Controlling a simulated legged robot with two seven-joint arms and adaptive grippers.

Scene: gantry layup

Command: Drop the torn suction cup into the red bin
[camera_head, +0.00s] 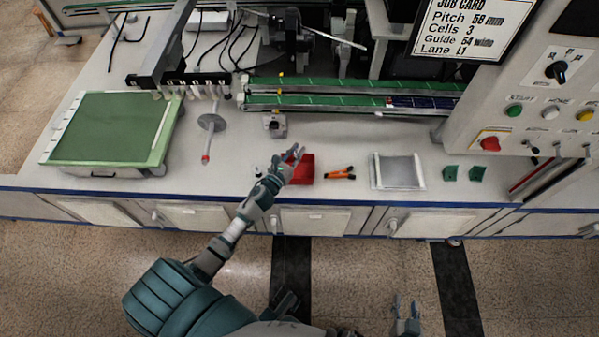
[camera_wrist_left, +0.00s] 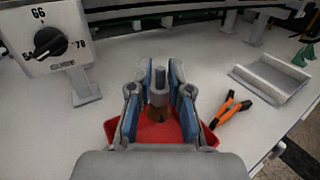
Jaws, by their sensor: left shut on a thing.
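The red bin (camera_head: 304,172) stands near the front edge of the bench. It also shows in the left wrist view (camera_wrist_left: 208,137), behind and below the fingers. My left gripper (camera_head: 294,153) is above the bin. In the left wrist view my left gripper (camera_wrist_left: 159,95) is shut on a small grey stepped piece with a brown lower end, the suction cup (camera_wrist_left: 159,88). The cup is upright between the blue finger pads, over the bin. Any tear in it is too small to tell. My right gripper (camera_head: 405,318) is low at the front, off the bench, its fingers apart and empty.
Orange-handled pliers (camera_head: 340,174) lie right of the bin. Beyond them are a grey tray (camera_head: 398,171) and green brackets (camera_head: 464,173). A dial block (camera_head: 275,124) stands behind the bin. A green-topped case (camera_head: 115,130) sits at the left.

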